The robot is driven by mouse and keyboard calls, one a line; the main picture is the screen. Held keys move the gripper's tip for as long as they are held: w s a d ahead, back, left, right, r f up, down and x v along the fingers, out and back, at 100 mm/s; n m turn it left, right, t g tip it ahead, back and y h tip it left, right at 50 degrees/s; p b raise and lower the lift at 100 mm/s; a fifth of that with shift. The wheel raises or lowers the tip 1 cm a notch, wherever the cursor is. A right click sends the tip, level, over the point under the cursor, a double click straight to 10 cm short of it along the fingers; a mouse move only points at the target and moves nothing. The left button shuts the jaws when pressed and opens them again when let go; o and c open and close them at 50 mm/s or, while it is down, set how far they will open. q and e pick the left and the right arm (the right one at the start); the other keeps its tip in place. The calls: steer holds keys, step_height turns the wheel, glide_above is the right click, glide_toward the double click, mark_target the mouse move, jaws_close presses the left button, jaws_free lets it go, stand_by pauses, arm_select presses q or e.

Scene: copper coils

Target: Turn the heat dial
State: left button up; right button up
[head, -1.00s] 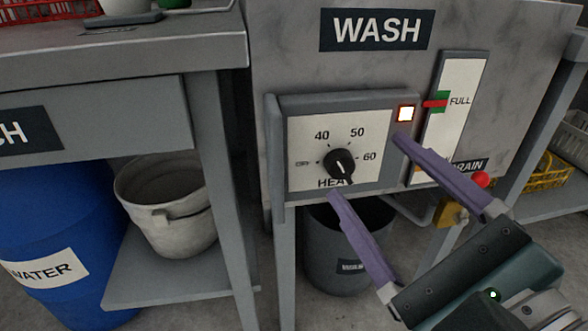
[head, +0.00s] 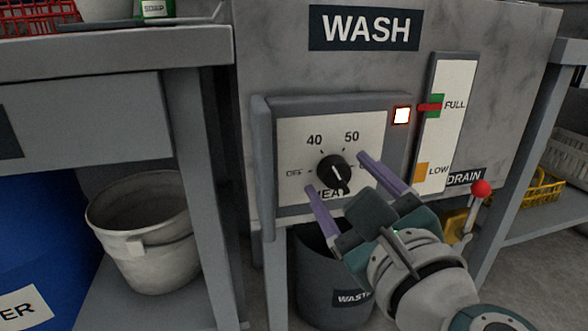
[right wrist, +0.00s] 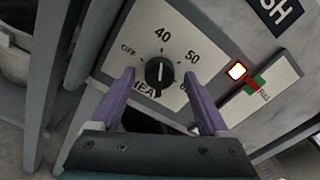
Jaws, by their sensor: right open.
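The heat dial (head: 334,172) is a round black knob with a white pointer line, on a white panel (head: 290,140) marked OFF, 40, 50 and 60. In the head view its pointer line runs toward the lower right. My right gripper (head: 335,173) is open, with one purple finger at the dial's lower left and the other at its right. In the right wrist view the dial (right wrist: 159,73) shows between the two fingertips with gaps on both sides. The fingers partly cover the word HEAT and the 60 mark. My left gripper is out of view.
A lit square lamp (head: 401,115) and a level gauge (head: 445,125) with FULL and LOW marks sit right of the panel. A red-knobbed drain lever (head: 481,188) stands lower right. A grey bin (head: 320,280) is below, and a bucket (head: 145,235) is at left.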

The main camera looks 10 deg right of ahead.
steer(key=shift+w, duration=0.15)
steer(key=shift+c, duration=0.4)
jaws_close()
